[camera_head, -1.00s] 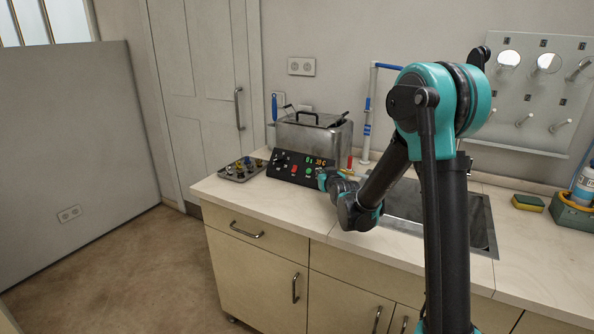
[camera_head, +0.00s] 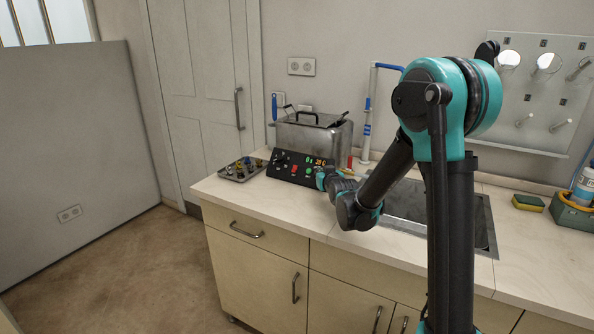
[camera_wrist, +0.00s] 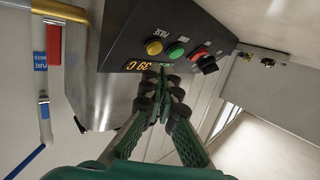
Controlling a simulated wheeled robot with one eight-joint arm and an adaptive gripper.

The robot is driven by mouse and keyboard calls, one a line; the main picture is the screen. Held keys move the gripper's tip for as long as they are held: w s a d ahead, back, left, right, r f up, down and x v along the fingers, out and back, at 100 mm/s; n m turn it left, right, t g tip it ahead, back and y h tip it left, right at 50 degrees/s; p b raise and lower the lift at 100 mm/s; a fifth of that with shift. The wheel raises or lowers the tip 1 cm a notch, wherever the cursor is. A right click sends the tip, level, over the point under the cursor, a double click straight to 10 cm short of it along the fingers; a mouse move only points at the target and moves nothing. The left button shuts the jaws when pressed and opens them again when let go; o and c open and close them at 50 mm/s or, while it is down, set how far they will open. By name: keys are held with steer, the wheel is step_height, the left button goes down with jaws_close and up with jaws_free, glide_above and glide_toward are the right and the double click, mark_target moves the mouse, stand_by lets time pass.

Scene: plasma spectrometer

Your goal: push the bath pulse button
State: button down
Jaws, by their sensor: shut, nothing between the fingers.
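The bath's black control panel (camera_head: 292,181) stands on the counter in front of the steel bath (camera_head: 318,137). In the wrist view the panel (camera_wrist: 135,30) shows a yellow button (camera_wrist: 154,47) beside the label PULSE, a green button (camera_wrist: 176,51), a red control (camera_wrist: 200,52) and a black knob (camera_wrist: 207,65). An orange display (camera_wrist: 137,66) reads 39 C. My gripper (camera_wrist: 162,77) is shut and empty, its tips close to the panel's edge near the display, below the yellow and green buttons in the picture. I cannot tell whether the tips touch the panel. In the head view my gripper (camera_head: 325,176) is at the panel's right end.
A tray of small parts (camera_head: 240,170) lies left of the panel. A sink (camera_head: 400,205) is right of it, partly behind my arm. A white and blue pipe (camera_head: 367,115) rises behind. A sponge (camera_head: 528,203) lies at the right. The counter's front strip is clear.

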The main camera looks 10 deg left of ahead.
steer(key=shift+s+a+r, duration=0.35)
steer(key=shift+s+r, duration=0.45)
steer(key=shift+s, duration=0.15)
steer(key=shift+s+a+r, duration=0.3)
steer(key=shift+s+r, duration=0.45)
steer(key=shift+s, duration=0.15)
